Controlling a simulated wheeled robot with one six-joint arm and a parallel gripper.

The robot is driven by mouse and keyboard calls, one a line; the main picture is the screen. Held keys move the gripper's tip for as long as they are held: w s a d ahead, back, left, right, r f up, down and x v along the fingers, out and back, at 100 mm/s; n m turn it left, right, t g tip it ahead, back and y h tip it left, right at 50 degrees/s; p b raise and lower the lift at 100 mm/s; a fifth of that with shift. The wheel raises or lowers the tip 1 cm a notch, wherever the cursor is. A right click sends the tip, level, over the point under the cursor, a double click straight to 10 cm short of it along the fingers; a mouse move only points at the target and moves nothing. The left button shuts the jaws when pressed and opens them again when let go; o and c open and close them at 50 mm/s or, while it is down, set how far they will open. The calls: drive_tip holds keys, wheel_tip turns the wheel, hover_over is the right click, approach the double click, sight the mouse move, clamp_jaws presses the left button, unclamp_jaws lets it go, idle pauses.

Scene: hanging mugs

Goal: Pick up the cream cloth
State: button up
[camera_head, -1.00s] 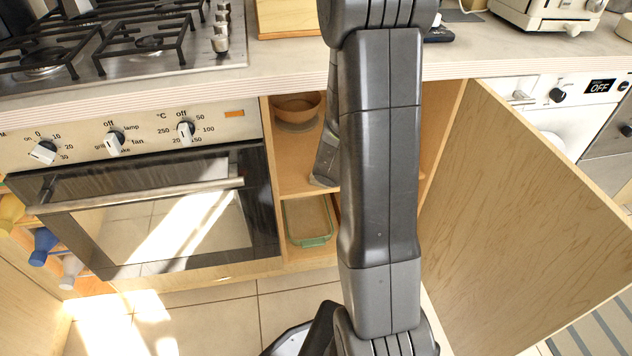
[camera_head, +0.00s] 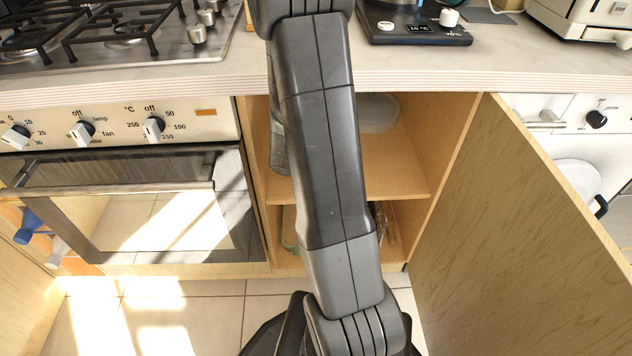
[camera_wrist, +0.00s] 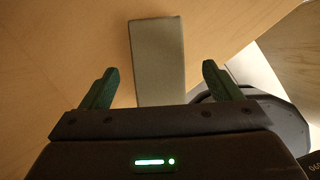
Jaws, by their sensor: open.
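A flat, pale beige-grey rectangle (camera_wrist: 157,45), which looks like the folded cream cloth, lies on a wooden surface in the wrist view. My gripper (camera_wrist: 160,69) is open, with its dark green fingers apart on either side of the cloth's near part in the picture. Nothing shows held between the fingers. I cannot tell whether they touch the wood. The cloth's near end is hidden behind the gripper body. In the head view my arm covers the middle of the picture, and neither gripper nor cloth can be made out.
An open wooden cabinet has a shelf (camera_head: 398,178) with a pale dish (camera_head: 378,112) above it. Its open door (camera_head: 510,230) fills the right. The oven (camera_head: 130,210) stands left. Above is the counter (camera_head: 180,77), carrying a black hot plate (camera_head: 410,30).

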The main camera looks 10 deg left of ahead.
drive_tip(key=shift+b+x, duration=0.75)
drive_tip(key=shift+x, duration=1)
drive_tip(key=shift+w+f, duration=0.1)
drive_tip(key=shift+f, duration=0.1)
drive_tip(key=shift+c, duration=0.5)
drive_tip(key=c, duration=1.1)
drive_tip(key=shift+o, duration=0.2)
drive_tip(key=shift+r, duration=0.15)
drive_tip(key=shift+d+r+p, duration=0.1)
drive_tip(key=shift+r+p, duration=0.35)
drive_tip(key=shift+r, duration=0.05)
wheel_tip(320, 180, up, 7)
drive_tip(key=p, duration=0.5)
drive_tip(key=shift+r+p, duration=0.1)
drive_tip(key=shift+p, duration=0.25)
drive_tip(key=w+d+f, duration=0.1)
drive_tip(key=d, duration=1.8)
drive_tip(key=shift+w+d, duration=0.3)
drive_tip(key=shift+w, duration=0.05)
